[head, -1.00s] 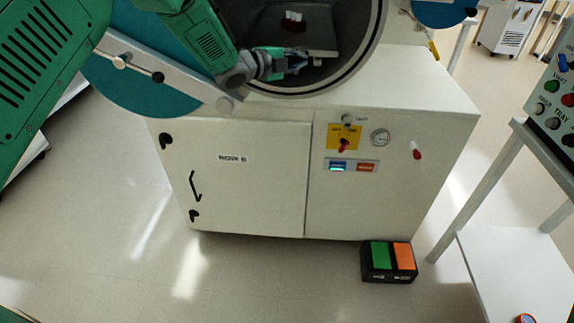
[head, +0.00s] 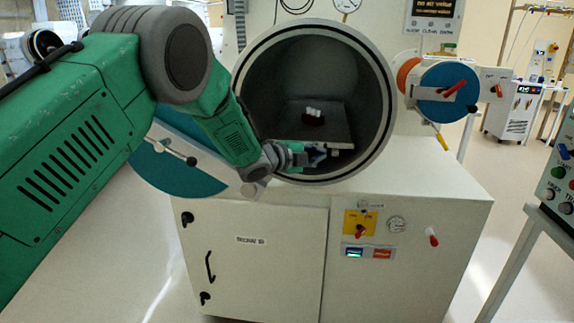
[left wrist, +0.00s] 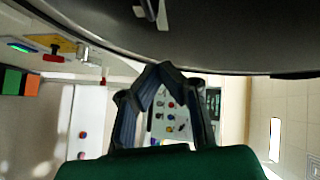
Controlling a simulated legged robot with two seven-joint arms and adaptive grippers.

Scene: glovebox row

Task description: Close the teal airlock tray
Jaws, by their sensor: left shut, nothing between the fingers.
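The teal airlock is a round dark chamber (head: 262,85) whose teal door (head: 170,172) stands swung open at the left. Inside it is the grey flat tray (head: 340,128), with a small dark rack of white-topped vials (head: 313,114) on it. My left gripper (head: 320,156) is at the chamber mouth, by the front-left edge of the tray. Its fingers are shut and empty; the fingertips meet in the left wrist view (left wrist: 160,68). I cannot tell whether they touch the tray. A metal piece (left wrist: 152,12) shows above them. My right gripper is out of view.
A second port with a blue door (head: 448,95) is to the right. A button console (head: 560,185) stands at the far right.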

